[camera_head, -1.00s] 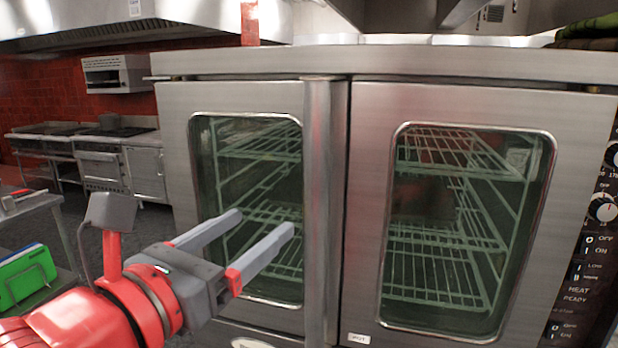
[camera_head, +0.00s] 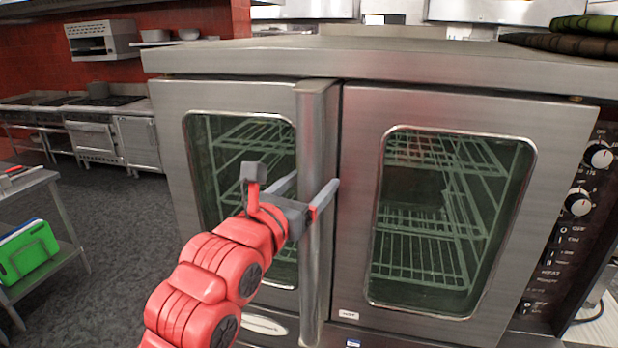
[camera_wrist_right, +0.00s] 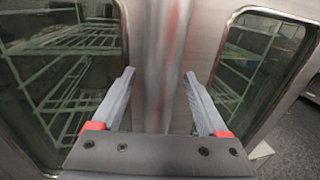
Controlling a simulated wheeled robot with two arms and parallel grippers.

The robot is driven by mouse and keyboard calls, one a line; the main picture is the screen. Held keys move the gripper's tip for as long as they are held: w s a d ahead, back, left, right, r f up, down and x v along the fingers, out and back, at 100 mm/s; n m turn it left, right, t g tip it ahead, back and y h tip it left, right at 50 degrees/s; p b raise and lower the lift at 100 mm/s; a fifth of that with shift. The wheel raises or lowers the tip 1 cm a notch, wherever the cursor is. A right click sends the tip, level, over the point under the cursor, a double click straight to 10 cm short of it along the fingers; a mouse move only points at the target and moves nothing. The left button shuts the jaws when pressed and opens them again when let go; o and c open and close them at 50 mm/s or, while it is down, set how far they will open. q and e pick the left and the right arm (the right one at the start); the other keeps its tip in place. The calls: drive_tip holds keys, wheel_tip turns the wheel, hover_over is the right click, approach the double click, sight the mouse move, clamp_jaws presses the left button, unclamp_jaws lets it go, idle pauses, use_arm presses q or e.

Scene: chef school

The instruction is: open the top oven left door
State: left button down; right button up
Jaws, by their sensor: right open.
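The oven's left door (camera_head: 171,125) is shut, with a dark glass window showing wire racks behind it. Its tall vertical steel handle (camera_head: 316,125) runs along the door's right edge, beside the right door (camera_head: 357,150). My right gripper (camera_head: 312,182) is open at about mid-height of the handle, one finger on each side of it in the picture. In the right wrist view the handle (camera_wrist_right: 164,50) stands between the two spread fingers; I cannot tell whether either finger touches it. My left gripper is not in view.
The control panel (camera_head: 573,215) with knobs is on the oven's right side. A steel table (camera_head: 50,190) with a green board (camera_head: 27,252) stands at left. Grey floor (camera_head: 120,230) lies open between that table and the oven.

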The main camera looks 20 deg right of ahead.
clamp_jaws()
idle(0.4)
idle(1.0)
